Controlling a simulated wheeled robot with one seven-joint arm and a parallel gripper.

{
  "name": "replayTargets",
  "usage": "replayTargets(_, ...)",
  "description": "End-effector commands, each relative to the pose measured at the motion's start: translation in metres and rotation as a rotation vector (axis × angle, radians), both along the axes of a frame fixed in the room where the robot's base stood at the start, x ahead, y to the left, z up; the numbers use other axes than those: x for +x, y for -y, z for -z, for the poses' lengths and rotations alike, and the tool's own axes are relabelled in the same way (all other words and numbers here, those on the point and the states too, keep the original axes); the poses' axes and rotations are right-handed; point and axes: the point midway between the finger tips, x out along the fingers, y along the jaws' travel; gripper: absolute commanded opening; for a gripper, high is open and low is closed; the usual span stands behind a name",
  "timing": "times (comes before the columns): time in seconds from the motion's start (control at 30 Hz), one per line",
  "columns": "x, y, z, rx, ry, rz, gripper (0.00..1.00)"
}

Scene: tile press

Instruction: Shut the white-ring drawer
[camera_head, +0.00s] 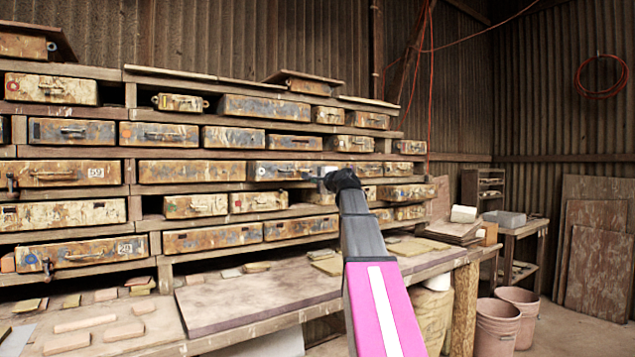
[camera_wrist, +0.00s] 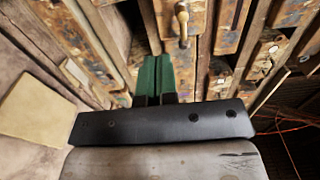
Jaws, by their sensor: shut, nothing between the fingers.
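A long weathered drawer (camera_head: 285,170) with grey-blue and rusty patches sits in the middle row of the rack. A small pale mark at its left end may be the white ring, but it is too small to be sure. My gripper (camera_head: 325,174) is at this drawer's right end and hides part of it. In the wrist view my green fingers (camera_wrist: 155,76) are together and empty, pointing at the drawer fronts. A drawer handle (camera_wrist: 183,22) shows just beyond them. I cannot tell whether the fingers touch a drawer or how far it stands out.
Other drawers fill the rack on all sides, including one just left (camera_head: 190,172). A workbench (camera_head: 255,300) with loose tiles runs below. Two buckets (camera_head: 497,325) stand on the floor at the right. Red cords hang by the back wall.

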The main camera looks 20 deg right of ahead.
Motion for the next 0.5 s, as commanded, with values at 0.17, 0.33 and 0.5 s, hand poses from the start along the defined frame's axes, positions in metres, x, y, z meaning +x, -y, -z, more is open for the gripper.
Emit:
replayTargets(0.17,0.037,-0.01,-0.001,0.001,-0.001,-0.001,0.0)
replayTargets(0.33,0.065,-0.02,-0.001,0.0,-0.001,-0.001,0.0)
replayTargets(0.5,0.087,-0.027,0.0,0.0,-0.001,-0.001,0.0)
